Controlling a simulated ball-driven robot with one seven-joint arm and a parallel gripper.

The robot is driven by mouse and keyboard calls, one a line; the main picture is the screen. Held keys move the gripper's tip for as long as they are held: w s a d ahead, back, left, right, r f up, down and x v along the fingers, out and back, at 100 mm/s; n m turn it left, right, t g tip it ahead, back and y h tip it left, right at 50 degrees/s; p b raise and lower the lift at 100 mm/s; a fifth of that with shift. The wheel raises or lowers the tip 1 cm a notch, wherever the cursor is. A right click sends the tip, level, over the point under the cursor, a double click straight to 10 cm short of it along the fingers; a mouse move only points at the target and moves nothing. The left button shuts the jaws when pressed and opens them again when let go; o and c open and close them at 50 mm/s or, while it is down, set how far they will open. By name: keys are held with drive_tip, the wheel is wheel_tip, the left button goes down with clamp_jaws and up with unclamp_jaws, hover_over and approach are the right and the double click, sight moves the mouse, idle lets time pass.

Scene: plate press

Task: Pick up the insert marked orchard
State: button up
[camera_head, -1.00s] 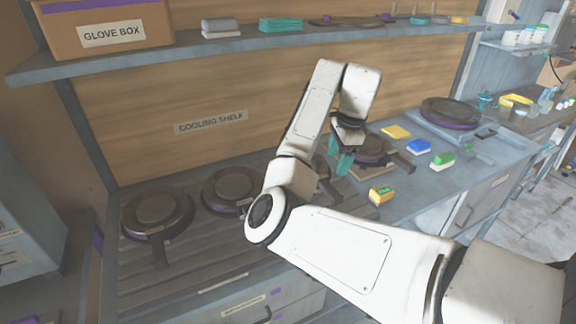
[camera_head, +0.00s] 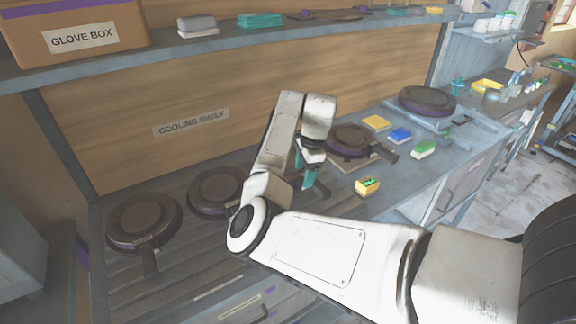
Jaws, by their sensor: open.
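I cannot read the word orchard on anything here. The round dark discs with handles may be the inserts: one (camera_head: 143,222) at the left of the slatted cooling shelf, one (camera_head: 216,189) to its right, and one (camera_head: 349,139) on a light board (camera_head: 340,163) on the counter. The small tags on the handles are too small to read. My gripper (camera_head: 309,176), with teal fingers, is open left of the board, over the shelf's right end. A dark handle shows beside its fingers; my arm hides much of the space there.
A larger dark disc (camera_head: 427,101) sits on a grey stand at the back right. Yellow (camera_head: 376,122), blue (camera_head: 400,135) and green (camera_head: 423,149) blocks and a yellow-green sponge (camera_head: 367,185) lie on the counter. An upper shelf with a glove box (camera_head: 82,36) overhangs the back.

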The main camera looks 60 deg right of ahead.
drive_tip(key=shift+w+f, duration=0.1)
drive_tip(key=shift+f, duration=0.8)
clamp_jaws()
drive_tip(key=shift+d+r, duration=0.1)
idle(0.7)
